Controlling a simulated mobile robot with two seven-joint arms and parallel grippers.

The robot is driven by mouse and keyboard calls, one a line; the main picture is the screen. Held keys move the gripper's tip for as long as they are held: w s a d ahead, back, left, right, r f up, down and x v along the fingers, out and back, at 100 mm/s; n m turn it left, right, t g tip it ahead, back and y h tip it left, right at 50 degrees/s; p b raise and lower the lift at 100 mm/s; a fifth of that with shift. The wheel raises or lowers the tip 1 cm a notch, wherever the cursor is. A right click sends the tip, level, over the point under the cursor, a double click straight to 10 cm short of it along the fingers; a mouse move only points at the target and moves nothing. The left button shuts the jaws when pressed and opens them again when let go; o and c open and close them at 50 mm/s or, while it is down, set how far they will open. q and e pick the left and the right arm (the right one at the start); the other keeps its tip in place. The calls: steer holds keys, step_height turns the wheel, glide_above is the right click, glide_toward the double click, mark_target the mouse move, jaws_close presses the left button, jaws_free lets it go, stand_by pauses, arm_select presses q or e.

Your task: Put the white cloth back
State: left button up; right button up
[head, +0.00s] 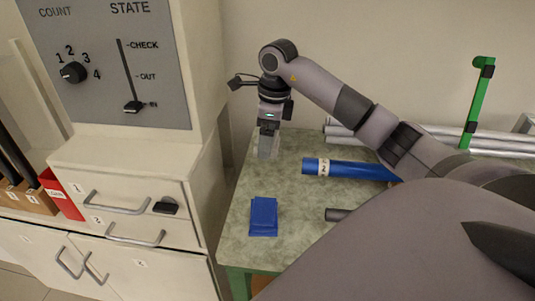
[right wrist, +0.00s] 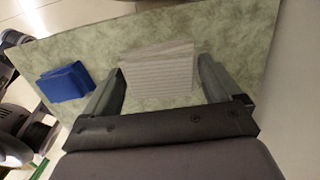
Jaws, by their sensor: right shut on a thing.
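My right gripper (head: 268,145) is over the back left part of the green speckled table (head: 240,240). The white cloth (right wrist: 158,72) shows in the right wrist view as a pale, ribbed, folded pad between the two fingers of the right gripper (right wrist: 160,66), which is shut on it. In the head view the cloth is hard to tell apart from the grey fingers. I cannot tell whether the cloth touches the tabletop. My left gripper is not in view.
A folded blue cloth (head: 263,217) lies nearer the table's front. A blue rod (head: 342,168), a dark rod end (head: 337,214) and pale rods (head: 340,130) lie to the right. A drawer cabinet (head: 120,185) with a control panel (head: 100,60) stands left. A green post (head: 477,105) rises at right.

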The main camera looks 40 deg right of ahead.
mark_target(267, 165)
steer(key=shift+f, duration=2.65)
steer(key=shift+f, duration=0.15)
steer(key=o, duration=0.7)
steer(key=r, duration=0.4)
steer(key=s+r, duration=0.1)
steer(key=r, duration=0.7)
steer(key=shift+s+d+r+p, duration=0.15)
steer(key=shift+d+p, duration=0.15)
